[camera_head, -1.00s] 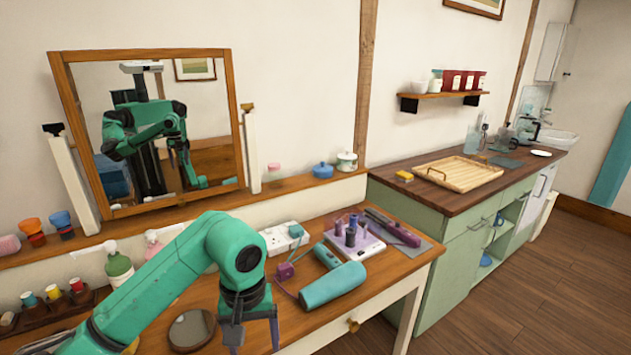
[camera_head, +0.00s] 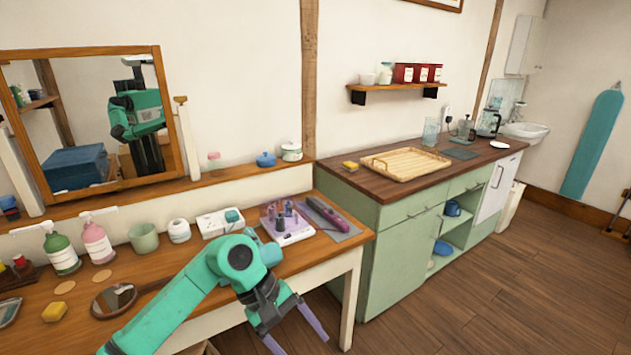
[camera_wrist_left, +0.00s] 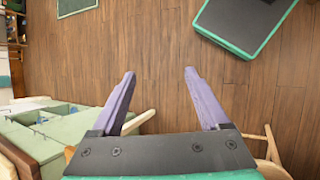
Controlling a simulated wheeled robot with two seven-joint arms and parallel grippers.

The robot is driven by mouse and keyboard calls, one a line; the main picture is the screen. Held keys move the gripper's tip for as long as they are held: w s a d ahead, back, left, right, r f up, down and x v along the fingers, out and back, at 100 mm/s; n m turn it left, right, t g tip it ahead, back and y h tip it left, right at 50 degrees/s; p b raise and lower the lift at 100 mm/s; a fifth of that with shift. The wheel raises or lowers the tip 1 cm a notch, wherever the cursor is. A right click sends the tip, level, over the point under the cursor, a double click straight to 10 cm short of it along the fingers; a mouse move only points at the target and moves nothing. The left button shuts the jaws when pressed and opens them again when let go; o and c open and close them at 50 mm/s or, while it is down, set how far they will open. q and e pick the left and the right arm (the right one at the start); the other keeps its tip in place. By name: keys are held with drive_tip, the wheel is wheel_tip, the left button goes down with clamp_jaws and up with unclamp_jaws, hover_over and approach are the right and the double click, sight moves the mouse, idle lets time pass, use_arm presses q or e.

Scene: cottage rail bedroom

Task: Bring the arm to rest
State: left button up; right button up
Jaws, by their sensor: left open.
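My left arm comes in from the lower left in the head view and reaches across the dressing table (camera_head: 230,322). My left gripper (camera_head: 305,343) is open and empty, with its purple fingers spread and pointing down past the table's front edge. In the left wrist view the open gripper (camera_wrist_left: 160,73) has only wooden floor (camera_wrist_left: 160,40) between its fingers. My right gripper is not in view.
A hand mirror (camera_head: 115,298), soap bottles (camera_head: 97,240) and a purple styling tool (camera_head: 328,213) lie or stand on the table. The green cabinet (camera_head: 400,250) with a wooden tray (camera_head: 405,164) stands to the right. Floor (camera_head: 500,285) is clear at right.

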use_arm(q)
drive_tip(key=w+d+n+t+h, duration=0.2)
drive_tip(key=w+d+n+h, duration=0.5)
drive_tip(key=n, duration=0.5)
drive_tip(key=w+a+f+n+t+h, duration=0.2)
drive_tip(key=w+a+f+n+t, duration=0.45)
drive_tip(key=n, duration=0.85)
drive_tip(key=s+a+f+n+t+y, duration=0.2)
drive_tip(key=a+f+n+t+y, duration=0.15)
drive_tip(key=a+f+n, duration=0.5)
drive_tip(key=s+a+f+n+t+y, duration=0.2)
drive_tip(key=a+f+n+y, duration=0.3)
drive_tip(key=f+n, duration=0.5)
drive_tip(key=s+a+f+n+g+y, duration=0.25)
drive_tip(key=s+a+f+n, duration=0.2)
drive_tip(key=s+f, duration=0.35)
drive_tip(key=s+a+f+n+g+y, duration=0.25)
drive_tip(key=s+f+n, duration=0.25)
drive_tip(key=s+f, duration=0.35)
drive_tip(key=s+a+f+n+g+y, duration=0.1)
drive_tip(key=s+f+n+g, duration=0.2)
drive_tip(key=s, duration=0.9)
drive_tip(key=s+a+f+n+g+y, duration=0.1)
drive_tip(key=s+f+n, duration=0.4)
drive_tip(key=s, duration=0.7)
drive_tip(key=shift+s+a+f+g+p, duration=0.25)
drive_tip(key=shift+a+f+g+p, duration=0.3)
drive_tip(key=shift+g, duration=0.45)
